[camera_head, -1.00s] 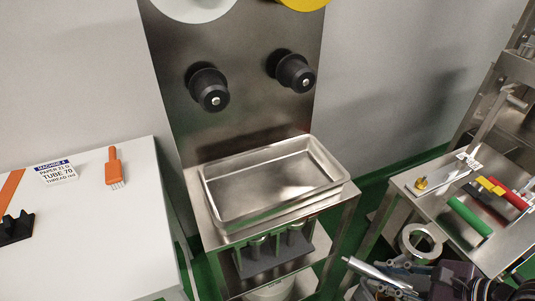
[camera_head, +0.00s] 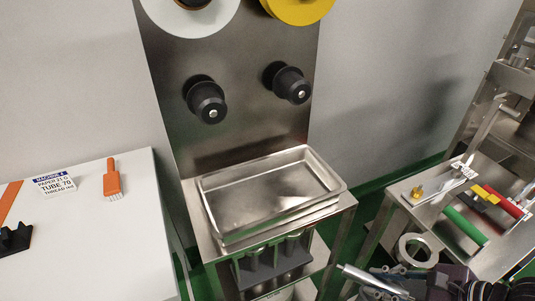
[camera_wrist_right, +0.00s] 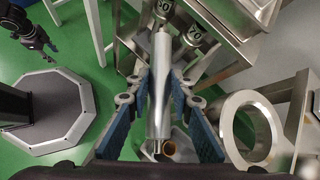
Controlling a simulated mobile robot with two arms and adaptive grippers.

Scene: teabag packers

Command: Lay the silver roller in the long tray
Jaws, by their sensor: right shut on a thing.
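The silver roller (camera_head: 366,279) is a thin metal cylinder at the lower right of the head view. My right gripper (camera_head: 397,283) is shut on it. In the right wrist view the roller (camera_wrist_right: 160,88) lies lengthwise between the blue finger pads of the right gripper (camera_wrist_right: 163,113). The long tray (camera_head: 270,190) is a shallow rectangular metal tray on the machine's stand, up and left of the roller. Its visible inside is empty. A dark gripper, seemingly my left (camera_wrist_right: 32,30), is at the upper left of the wrist view; its jaw state is unclear.
A metal side table (camera_head: 432,207) with a green-handled tool (camera_head: 465,226) stands at the right. A pale ring (camera_head: 416,250) is close to my right gripper. Two black knobs (camera_head: 206,99) (camera_head: 287,83) project above the tray. A white table (camera_head: 95,240) is at the left.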

